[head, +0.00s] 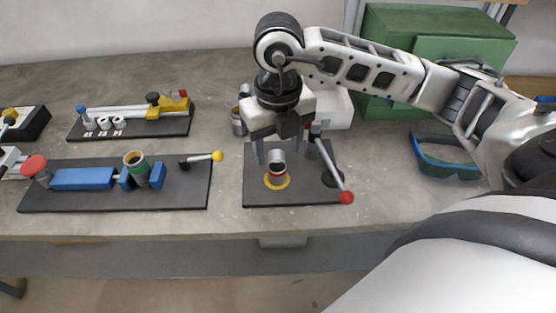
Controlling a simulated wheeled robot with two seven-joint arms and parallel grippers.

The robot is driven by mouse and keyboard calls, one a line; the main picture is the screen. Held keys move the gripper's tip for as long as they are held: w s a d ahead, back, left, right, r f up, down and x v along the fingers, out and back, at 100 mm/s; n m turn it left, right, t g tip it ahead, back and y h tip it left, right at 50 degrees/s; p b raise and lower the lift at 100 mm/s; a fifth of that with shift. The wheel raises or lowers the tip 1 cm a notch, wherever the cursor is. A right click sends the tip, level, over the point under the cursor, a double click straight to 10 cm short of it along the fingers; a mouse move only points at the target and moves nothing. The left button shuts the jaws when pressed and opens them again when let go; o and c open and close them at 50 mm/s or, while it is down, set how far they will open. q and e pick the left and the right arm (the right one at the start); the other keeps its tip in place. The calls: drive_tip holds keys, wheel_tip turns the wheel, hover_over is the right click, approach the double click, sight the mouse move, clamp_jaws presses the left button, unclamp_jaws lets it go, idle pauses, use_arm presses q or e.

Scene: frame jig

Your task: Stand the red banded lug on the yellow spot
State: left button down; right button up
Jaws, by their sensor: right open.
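The red banded lug (277,161) is a grey metal cylinder with a red band low on its side. It stands upright on the yellow spot (277,184), whose ring shows around its foot on a dark plate (256,197). My right gripper (280,157) is open and points down over the lug, with its fingers on either side of it. I cannot tell whether a finger touches the lug. My left gripper is not in view.
A red-knobbed lever (346,197) stands on the plate right of the lug. Grey cups (238,122) stand behind my gripper. A green box (430,50) and blue-rimmed tray (445,172) are right.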

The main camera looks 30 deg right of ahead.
sight(278, 168)
wheel_tip(278, 168, up, 6)
idle(0.7)
